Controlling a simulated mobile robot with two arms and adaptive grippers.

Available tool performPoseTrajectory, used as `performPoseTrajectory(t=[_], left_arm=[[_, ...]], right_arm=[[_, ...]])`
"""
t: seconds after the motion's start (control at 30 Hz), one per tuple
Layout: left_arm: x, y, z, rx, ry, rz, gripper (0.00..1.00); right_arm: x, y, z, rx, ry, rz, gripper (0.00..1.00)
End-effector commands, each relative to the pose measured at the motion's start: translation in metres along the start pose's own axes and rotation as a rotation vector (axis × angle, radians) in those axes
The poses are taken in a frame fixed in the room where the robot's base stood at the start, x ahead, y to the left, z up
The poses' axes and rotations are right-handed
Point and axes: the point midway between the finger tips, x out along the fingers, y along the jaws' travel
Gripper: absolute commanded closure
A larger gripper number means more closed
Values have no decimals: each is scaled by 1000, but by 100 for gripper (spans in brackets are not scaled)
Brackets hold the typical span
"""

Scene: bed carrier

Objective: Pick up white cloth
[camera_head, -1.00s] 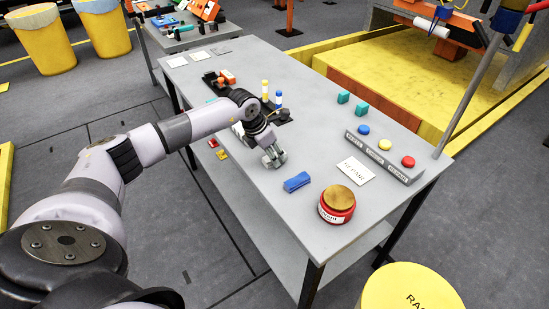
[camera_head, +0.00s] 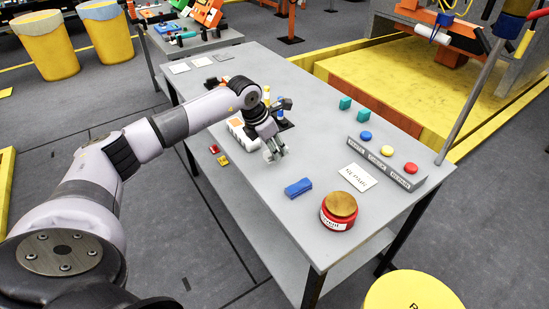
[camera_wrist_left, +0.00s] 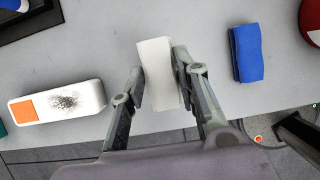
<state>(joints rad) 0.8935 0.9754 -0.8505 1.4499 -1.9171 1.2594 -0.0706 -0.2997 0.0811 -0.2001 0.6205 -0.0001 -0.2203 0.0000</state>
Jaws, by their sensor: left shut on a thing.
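The white cloth (camera_wrist_left: 157,75) is a folded rectangular piece. In the left wrist view it stands between the two fingers of my left gripper (camera_wrist_left: 160,88), which is shut on it. In the head view my left gripper (camera_head: 275,153) is low over the near edge of the grey table (camera_head: 245,190). The cloth is mostly hidden by the fingers there, and I cannot tell whether it touches the tabletop. My right gripper is in no view.
A folded blue cloth (camera_head: 299,187) and a red can (camera_head: 339,212) lie to the right of the gripper. A white block with an orange end (camera_wrist_left: 58,102) lies left of it. A panel with coloured buttons (camera_head: 385,162) stands along the far edge.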

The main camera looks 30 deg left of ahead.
Motion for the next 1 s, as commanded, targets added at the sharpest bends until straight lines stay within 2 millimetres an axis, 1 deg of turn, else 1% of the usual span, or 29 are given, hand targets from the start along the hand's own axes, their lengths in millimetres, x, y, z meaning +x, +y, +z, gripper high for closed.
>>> performPoseTrajectory(t=[0.03, 0.3, 0.4, 0.5, 0.6, 0.7, 1.0], left_arm=[[-12, 1, 6, 2, -6, 4, 90], [-86, 0, 37, 2, -7, 2, 90], [-107, 0, 45, 1, -5, 2, 90], [-124, 0, 52, 0, -4, 1, 90], [-134, 0, 56, 0, -2, 1, 90], [-140, 0, 58, 0, -1, 0, 90], [-143, 0, 59, 0, 0, 0, 90]], right_arm=[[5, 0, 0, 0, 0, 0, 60], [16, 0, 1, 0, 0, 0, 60], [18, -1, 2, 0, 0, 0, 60], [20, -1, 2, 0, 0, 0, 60], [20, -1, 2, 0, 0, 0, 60], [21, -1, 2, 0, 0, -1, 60], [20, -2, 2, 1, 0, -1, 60]])
